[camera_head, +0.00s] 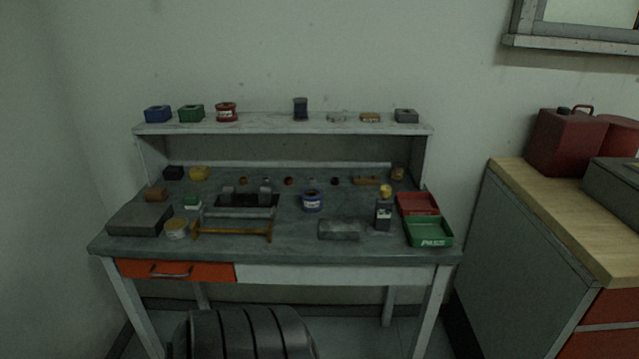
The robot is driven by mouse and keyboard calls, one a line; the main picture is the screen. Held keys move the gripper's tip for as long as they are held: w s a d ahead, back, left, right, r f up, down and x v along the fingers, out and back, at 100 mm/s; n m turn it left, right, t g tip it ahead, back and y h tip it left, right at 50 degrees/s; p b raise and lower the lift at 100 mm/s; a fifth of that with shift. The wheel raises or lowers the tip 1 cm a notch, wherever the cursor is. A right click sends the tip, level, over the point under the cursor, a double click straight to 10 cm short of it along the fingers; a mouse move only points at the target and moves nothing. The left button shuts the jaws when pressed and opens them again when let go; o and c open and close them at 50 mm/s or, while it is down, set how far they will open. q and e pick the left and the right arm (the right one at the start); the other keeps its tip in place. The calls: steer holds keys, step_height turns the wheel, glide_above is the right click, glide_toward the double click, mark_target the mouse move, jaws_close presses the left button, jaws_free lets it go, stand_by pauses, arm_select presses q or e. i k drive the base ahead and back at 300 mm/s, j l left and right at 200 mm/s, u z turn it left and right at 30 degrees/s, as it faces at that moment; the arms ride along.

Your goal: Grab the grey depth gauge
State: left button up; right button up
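I cannot tell for certain which thing is the grey depth gauge. Several grey things are on the workbench (285,245). A grey bar-like piece (240,213) lies left of the middle, by a dark fixture with two round grey parts (247,195). A grey block (339,230) lies near the front edge, right of the middle. An upright dark grey device (384,216) with a light label and a yellow top stands right of that block. A small grey box (406,116) sits at the right end of the raised shelf. Neither of my grippers is in view.
A yellow-brown frame (232,234) stands near the bench front, beside a flat grey box (140,219). Red (417,204) and green (430,232) trays sit at the right. A dark ribbed shape (243,335) is before the bench. A wood-topped cabinet (570,200) stands at right.

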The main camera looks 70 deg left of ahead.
mark_target(381, 226)
steer(key=j+u, duration=0.1)
steer(key=u, duration=1.7)
